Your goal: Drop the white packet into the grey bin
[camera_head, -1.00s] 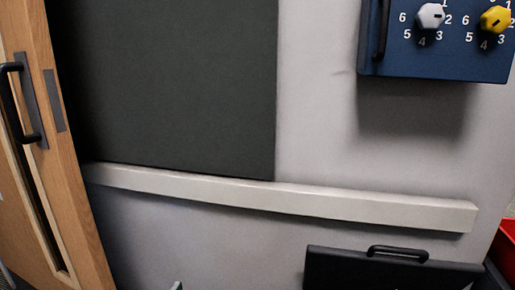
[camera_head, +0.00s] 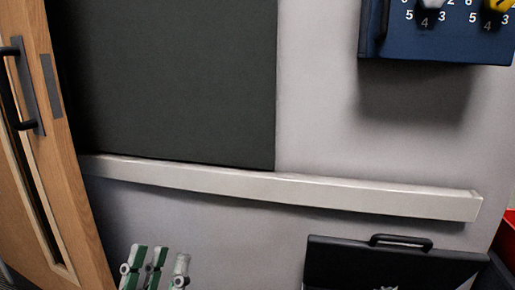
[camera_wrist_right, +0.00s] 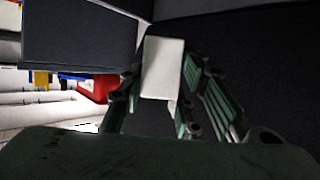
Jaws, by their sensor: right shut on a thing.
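The white packet (camera_wrist_right: 163,66) shows in the right wrist view as a pale upright block. It is held between the green and black fingers of my right gripper (camera_wrist_right: 160,85), which is shut on it. My left gripper (camera_head: 155,268) shows at the lower left of the head view, its green and grey fingers pointing up in front of the wall. Its lower part is cut off, and I cannot tell whether it is open or shut. I cannot clearly make out a grey bin in either view.
A black case-like object with a handle (camera_head: 400,241) stands at the lower right of the head view. A white ledge (camera_head: 280,187) crosses the wall below a dark panel (camera_head: 165,80). A blue dial box (camera_head: 435,38) hangs upper right. A wooden door (camera_head: 50,190) is at left.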

